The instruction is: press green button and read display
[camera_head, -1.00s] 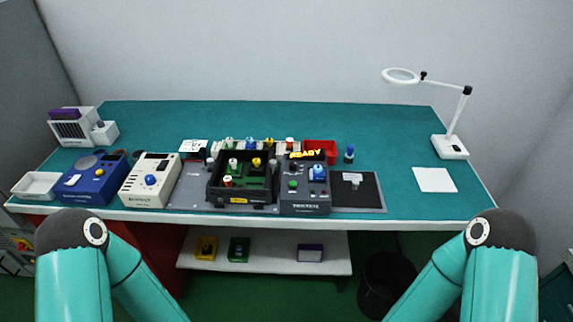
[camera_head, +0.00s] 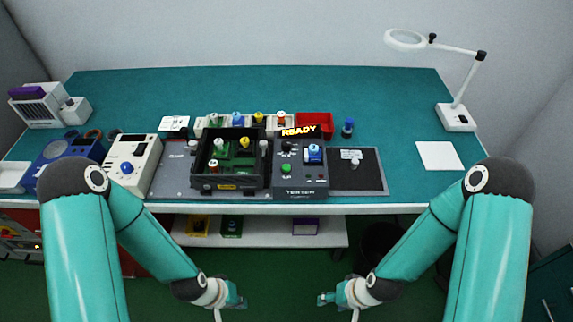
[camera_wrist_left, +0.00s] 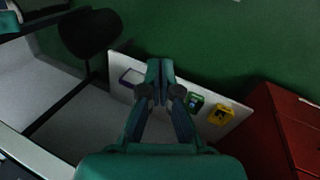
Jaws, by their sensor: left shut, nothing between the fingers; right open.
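The dark tester box (camera_head: 301,180) stands near the table's front edge, with "TESTER" on its front. Its green button (camera_head: 286,168) is at the left of its top face. A blue part (camera_head: 314,154) sits on the tester to the right of the button. The display (camera_head: 301,131) at the tester's back reads "READY" in yellow. My left gripper (camera_head: 238,299) is low in front of the table, shut and empty; its closed fingers also show in the left wrist view (camera_wrist_left: 159,70). My right gripper (camera_head: 326,299) is open, also low in front of the table, apart from everything.
A black bin with a green board (camera_head: 218,187) stands left of the tester, a dark mat (camera_head: 369,178) right of it. A cream device (camera_head: 130,163) is further left. A shelf (camera_head: 268,231) below holds small boxes. The table's back and right are largely clear.

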